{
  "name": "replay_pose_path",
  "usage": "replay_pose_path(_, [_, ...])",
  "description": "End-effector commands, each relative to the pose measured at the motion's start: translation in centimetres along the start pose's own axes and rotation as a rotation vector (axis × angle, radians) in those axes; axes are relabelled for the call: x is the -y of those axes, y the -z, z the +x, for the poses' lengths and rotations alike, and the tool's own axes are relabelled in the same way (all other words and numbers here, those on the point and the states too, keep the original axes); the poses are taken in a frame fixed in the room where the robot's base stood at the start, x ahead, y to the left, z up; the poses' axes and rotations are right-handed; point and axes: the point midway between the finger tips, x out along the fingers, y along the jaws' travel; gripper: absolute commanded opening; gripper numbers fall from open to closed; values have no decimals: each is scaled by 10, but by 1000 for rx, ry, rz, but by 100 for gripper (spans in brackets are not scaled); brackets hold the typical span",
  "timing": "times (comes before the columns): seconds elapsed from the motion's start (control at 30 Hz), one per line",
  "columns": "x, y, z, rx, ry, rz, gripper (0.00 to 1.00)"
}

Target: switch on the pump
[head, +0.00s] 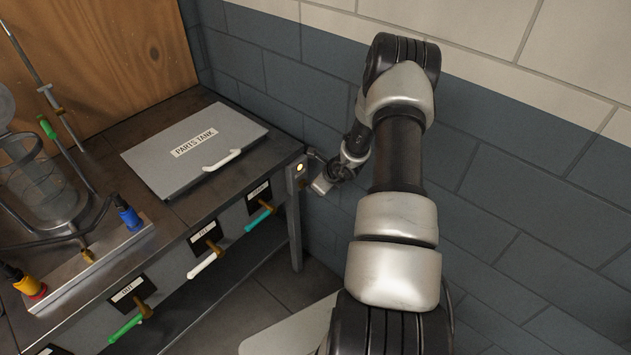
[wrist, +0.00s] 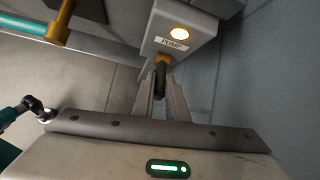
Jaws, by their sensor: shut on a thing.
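The pump switch box (wrist: 178,33) is a grey box with a PUMP label and a lit, pale yellow lamp (wrist: 179,34). In the head view the box (head: 296,172) is at the right front corner of the bench, and its lamp glows there too. A short dark lever with a brass collar (wrist: 161,64) sticks out below the label. My gripper (wrist: 161,98) is shut on this lever, with a finger on each side of it. In the head view my gripper (head: 314,165) is beside the box, and the lever is too small to make out.
The bench holds a closed lid labelled PARTS TANK (head: 195,150), and a glass vessel (head: 45,185) at left. Valves with teal (head: 258,219), white (head: 201,266) and green (head: 126,328) handles line its front. A blue-grey block wall (head: 520,210) stands close behind my arm.

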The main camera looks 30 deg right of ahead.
Motion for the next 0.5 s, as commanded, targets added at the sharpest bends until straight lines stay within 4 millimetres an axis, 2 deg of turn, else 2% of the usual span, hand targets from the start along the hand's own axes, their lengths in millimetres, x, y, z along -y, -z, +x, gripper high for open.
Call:
replay_pose_path(0.03, [2,-3,-5,-21,-2,-2,0])
replay_pose_path(0.5, [2,-4,-2,-94,-14,-7,0])
